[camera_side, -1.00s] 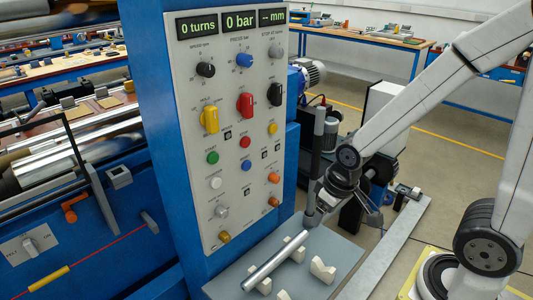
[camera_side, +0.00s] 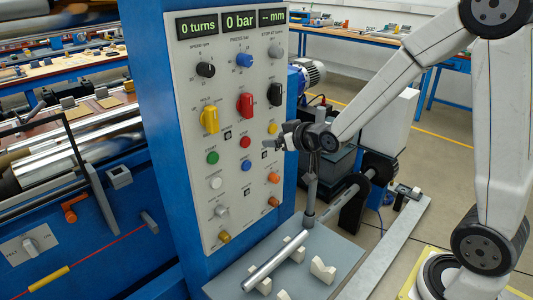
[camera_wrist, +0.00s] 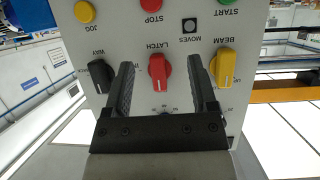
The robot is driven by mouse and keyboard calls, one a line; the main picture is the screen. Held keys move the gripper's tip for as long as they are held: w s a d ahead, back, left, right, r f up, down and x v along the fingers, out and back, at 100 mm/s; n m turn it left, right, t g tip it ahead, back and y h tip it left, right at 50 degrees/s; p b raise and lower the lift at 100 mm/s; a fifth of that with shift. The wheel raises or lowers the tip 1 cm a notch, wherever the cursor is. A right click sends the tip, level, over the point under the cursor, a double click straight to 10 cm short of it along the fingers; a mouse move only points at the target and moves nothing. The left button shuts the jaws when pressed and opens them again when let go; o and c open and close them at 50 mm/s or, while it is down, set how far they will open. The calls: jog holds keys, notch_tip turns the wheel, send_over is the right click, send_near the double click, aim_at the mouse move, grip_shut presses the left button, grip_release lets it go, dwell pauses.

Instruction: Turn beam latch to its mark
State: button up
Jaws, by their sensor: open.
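The red knob marked LATCH (camera_side: 245,105) is on the grey control panel (camera_side: 228,170), in the top middle of the knob rows. In the wrist view the panel is upside down, and the red knob (camera_wrist: 158,72) shows between my fingers, its pointer near upright. My gripper (camera_side: 272,143) is open and empty in front of the panel's right edge, lower than the red knob in the side view. In the wrist view my gripper (camera_wrist: 160,66) has a finger on each side of the knob; I cannot tell how far off it is.
The yellow BEAM knob (camera_side: 209,119) and the black WAY knob (camera_side: 275,94) flank the red one. Push buttons sit below, including a red STOP button (camera_side: 245,141). A metal bar (camera_side: 274,262) lies on V-blocks on the grey plate. A post (camera_side: 311,185) stands beside the panel.

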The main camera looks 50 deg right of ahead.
aim_at(251, 101)
jog(key=w+d+r+t, duration=0.2)
jog(key=w+r+t, duration=0.2)
jog(key=r, duration=0.2)
jog(key=shift+t, duration=0.4)
jog(key=shift+w+r, duration=0.1)
jog(key=shift+w, duration=0.15)
jog(key=shift+w, duration=3.75)
grip_shut()
